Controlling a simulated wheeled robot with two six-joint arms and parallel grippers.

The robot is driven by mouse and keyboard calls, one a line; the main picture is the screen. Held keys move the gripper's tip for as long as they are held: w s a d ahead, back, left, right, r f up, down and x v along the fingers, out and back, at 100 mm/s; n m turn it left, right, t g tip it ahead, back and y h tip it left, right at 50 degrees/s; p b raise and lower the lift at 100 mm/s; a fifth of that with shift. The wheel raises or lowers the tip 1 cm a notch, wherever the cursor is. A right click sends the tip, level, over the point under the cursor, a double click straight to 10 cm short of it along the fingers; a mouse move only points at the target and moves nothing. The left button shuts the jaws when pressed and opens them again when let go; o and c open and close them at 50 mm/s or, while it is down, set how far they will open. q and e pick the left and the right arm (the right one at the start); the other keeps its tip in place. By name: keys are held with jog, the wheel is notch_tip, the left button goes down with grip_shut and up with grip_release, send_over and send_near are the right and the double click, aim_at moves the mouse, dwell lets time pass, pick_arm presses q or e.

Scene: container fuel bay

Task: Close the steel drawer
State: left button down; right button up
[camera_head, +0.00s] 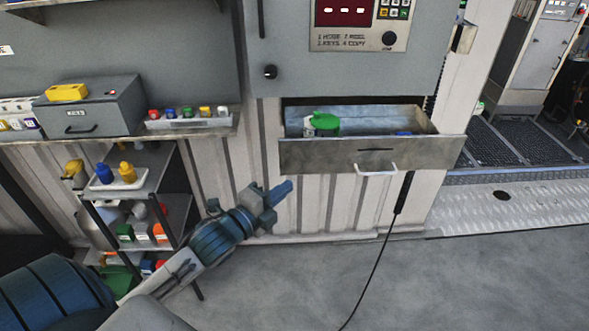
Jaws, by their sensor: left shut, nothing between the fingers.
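The steel drawer (335,156) stands pulled out below a grey control cabinet (345,70). Its front panel carries a pale handle (376,169) right of its middle. A green-lidded item (325,124) and a small blue item (403,133) show inside it. My left gripper (284,190) is shut and empty. In the picture it is just below the drawer front's left end, with a gap between them; I cannot tell the depth between them. My right gripper is not in view.
A shelf unit (150,189) with bottles and boxes stands at left, behind my left arm. A workbench with a grey box (90,106) and a tray (188,122) is above it. A black cable (369,280) hangs to the floor. The concrete floor (450,285) at right is clear.

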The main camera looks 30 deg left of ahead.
aim_at(306, 161)
pick_arm(q)
jog(key=w, duration=0.2)
jog(key=w+p, duration=0.1)
jog(key=w, duration=0.1)
jog(key=w+p, duration=0.1)
jog(key=w, duration=0.2)
jog(key=shift+a+r, duration=0.15)
jog(key=shift+a, duration=0.15)
jog(key=shift+w+a, duration=0.35)
jog(key=shift+a, duration=0.05)
jog(key=shift+d, duration=0.1)
